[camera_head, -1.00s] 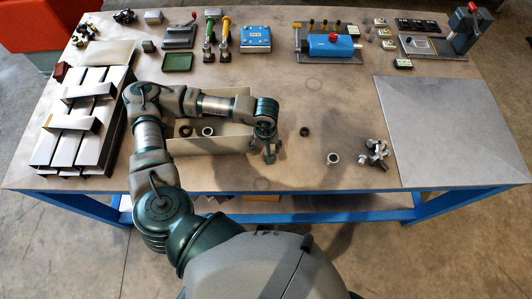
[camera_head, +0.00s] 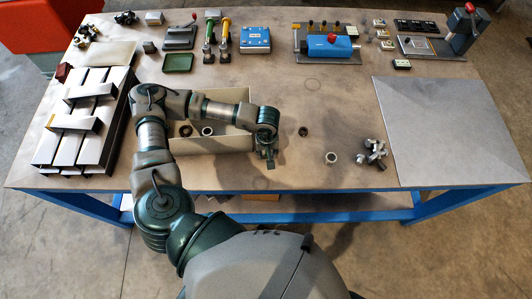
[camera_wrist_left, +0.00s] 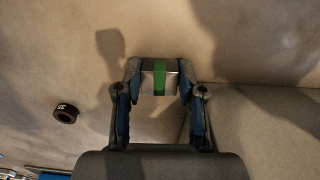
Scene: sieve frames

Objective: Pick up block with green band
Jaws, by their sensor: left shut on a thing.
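My left gripper (camera_head: 269,162) is at the right end of the cream bin (camera_head: 212,146) in the head view. In the left wrist view my left gripper (camera_wrist_left: 159,72) is shut on a small metallic block with a green band (camera_wrist_left: 160,80), with one finger on each side of it. The green band runs across the middle of the block. The gripper's shadow falls on the table apart from the fingers. In the head view the block is too small to make out clearly. My right gripper is not in view.
A dark ring (camera_head: 303,131) lies right of the gripper; it also shows in the left wrist view (camera_wrist_left: 65,114). A pale ring (camera_head: 331,158) and a metal cluster (camera_head: 376,152) lie farther right. Stacked metal channels (camera_head: 84,122) stand at the left. The table's front middle is clear.

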